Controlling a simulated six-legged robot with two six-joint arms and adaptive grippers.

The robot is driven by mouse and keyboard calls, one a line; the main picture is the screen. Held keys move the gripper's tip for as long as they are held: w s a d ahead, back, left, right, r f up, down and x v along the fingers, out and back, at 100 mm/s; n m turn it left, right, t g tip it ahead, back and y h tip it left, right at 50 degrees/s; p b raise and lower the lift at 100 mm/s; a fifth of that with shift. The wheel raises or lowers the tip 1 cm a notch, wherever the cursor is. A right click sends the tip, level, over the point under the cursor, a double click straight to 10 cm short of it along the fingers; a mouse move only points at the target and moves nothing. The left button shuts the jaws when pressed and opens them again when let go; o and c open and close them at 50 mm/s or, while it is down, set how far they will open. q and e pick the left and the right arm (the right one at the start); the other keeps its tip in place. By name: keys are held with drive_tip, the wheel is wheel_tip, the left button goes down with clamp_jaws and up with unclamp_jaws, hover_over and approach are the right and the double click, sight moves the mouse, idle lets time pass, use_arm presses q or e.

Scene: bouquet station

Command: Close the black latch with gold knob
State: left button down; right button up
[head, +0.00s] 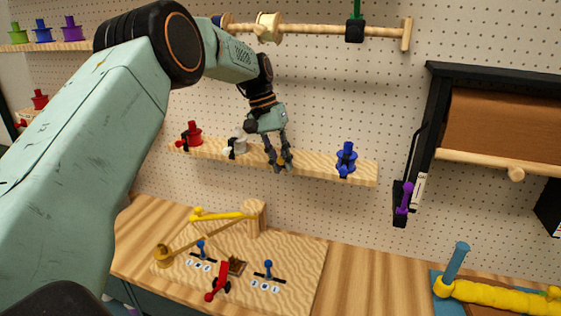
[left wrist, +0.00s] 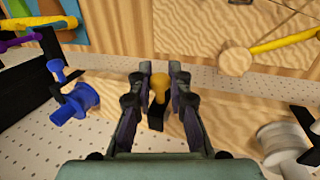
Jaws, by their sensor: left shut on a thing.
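The black latch (left wrist: 155,117) with its gold knob (left wrist: 159,86) is on the light wooden shelf (head: 320,170) on the pegboard wall. In the left wrist view the gold knob stands between the two fingers of my left gripper (left wrist: 159,78). In the head view my left gripper (head: 282,168) reaches down to the shelf between the white spool and the blue spool. Its fingers are shut on the knob and hide most of the latch there. I cannot tell the latch's exact angle. My right gripper is not in view.
On the same shelf are a red spool (head: 194,132), a white spool (head: 239,143) and a blue spool (head: 346,157). A wooden board with levers (head: 300,255) lies on the table below. A black-framed paper roll holder (head: 430,120) hangs at the right.

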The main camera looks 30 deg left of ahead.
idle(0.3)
use_arm(q)
drive_tip(key=c, duration=1.5)
unclamp_jaws()
drive_tip(key=shift+w, duration=0.1)
